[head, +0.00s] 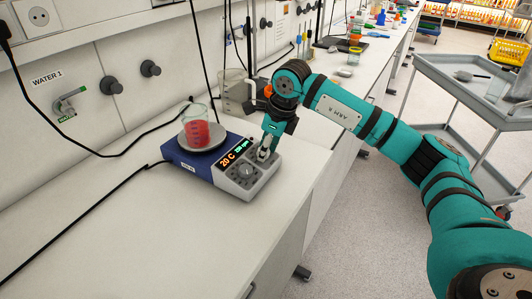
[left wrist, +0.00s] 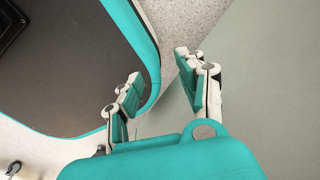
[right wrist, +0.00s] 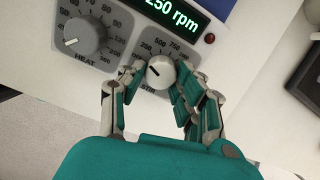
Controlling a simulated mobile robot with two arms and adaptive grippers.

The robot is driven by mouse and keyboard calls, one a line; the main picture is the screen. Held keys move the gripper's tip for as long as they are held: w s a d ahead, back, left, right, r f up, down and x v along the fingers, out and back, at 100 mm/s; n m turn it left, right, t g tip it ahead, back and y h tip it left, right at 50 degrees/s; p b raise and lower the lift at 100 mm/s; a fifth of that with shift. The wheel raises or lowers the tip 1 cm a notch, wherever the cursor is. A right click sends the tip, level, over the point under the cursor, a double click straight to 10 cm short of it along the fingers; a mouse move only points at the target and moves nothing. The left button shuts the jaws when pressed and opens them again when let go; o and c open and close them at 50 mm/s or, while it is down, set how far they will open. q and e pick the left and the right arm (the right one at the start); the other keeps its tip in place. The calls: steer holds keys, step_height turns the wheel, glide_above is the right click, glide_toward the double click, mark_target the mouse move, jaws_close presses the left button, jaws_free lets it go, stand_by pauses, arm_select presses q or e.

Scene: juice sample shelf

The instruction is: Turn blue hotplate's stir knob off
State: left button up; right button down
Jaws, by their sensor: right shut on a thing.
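The blue hotplate (head: 175,152) sits on the white bench with its grey control panel facing front right. In the right wrist view, the light stir knob (right wrist: 161,71) lies between the fingers of my right gripper (right wrist: 152,92). The gripper is shut on the knob, and its fingers touch the knob's sides. The display (right wrist: 172,14) reads about 250 rpm, partly cut off. In the head view, my right gripper (head: 265,153) largely hides the stir knob. My left gripper (left wrist: 160,75) is open and empty.
The dark heat knob (right wrist: 85,36) is just left of the stir knob. A beaker with red liquid (head: 196,127) stands on the hotplate's round plate. Black cables cross the bench. The bench in front of the hotplate is clear. A grey trolley (head: 455,75) stands at the right.

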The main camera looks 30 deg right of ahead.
steer(key=shift+w+r+n+b, duration=0.1)
steer(key=shift+n+b, duration=0.6)
steer(key=shift+n, duration=1.4)
steer(key=c, duration=0.9)
jaws_free()
steer(key=shift+c, duration=0.2)
steer(key=v, duration=1.2)
